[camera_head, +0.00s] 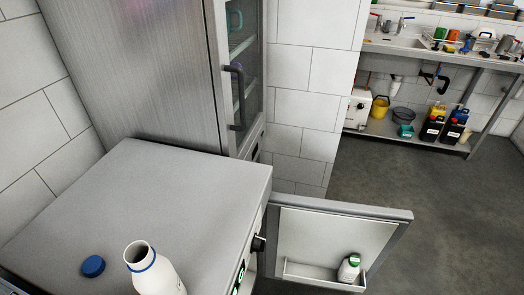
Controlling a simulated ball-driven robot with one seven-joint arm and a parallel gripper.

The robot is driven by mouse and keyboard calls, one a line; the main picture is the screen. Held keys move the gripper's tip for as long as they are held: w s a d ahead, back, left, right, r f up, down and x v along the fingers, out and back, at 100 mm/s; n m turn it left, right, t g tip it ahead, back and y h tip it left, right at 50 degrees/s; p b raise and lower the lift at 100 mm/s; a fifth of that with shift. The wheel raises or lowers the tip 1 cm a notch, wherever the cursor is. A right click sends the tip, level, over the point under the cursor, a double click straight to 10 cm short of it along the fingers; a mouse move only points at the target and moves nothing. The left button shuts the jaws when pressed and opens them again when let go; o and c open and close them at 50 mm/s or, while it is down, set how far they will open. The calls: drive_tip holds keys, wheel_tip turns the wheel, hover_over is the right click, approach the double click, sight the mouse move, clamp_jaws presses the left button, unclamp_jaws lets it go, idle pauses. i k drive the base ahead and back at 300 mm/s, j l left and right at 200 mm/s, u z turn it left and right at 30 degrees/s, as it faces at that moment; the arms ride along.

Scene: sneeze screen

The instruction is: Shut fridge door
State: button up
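The door (340,238) of a low fridge stands wide open at the bottom centre. It swings out to the right from the grey fridge body (185,190). Its inner side faces me, with a shelf (310,275) along the bottom. A small white bottle with a green cap (349,267) stands in that shelf. The fridge's inside is mostly hidden below its top. My gripper is not in view.
An open white bottle (153,268) and a blue cap (93,266) are on the fridge top. A tall steel cabinet (150,70) with a glass door stands behind. A sink counter (440,55) is at the back right. The floor (440,200) right of the door is clear.

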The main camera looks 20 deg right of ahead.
sight(309, 240)
drive_tip(key=z, duration=1)
drive_tip(key=i+l+z, duration=0.3)
drive_tip(key=i+z, duration=0.7)
drive_tip(key=i+u, duration=0.15)
drive_tip(key=i, duration=0.5)
drive_tip(key=i+u, duration=0.2)
drive_tip(key=i, duration=0.5)
drive_tip(key=i+l+u, duration=0.15)
drive_tip(key=i, duration=2.35)
drive_tip(key=i+u, duration=0.2)
drive_tip(key=u, duration=0.25)
drive_tip(key=i+l+u, duration=0.1)
drive_tip(key=u, duration=0.4)
drive_tip(key=i+l+u, duration=0.2)
drive_tip(key=u, duration=3.6)
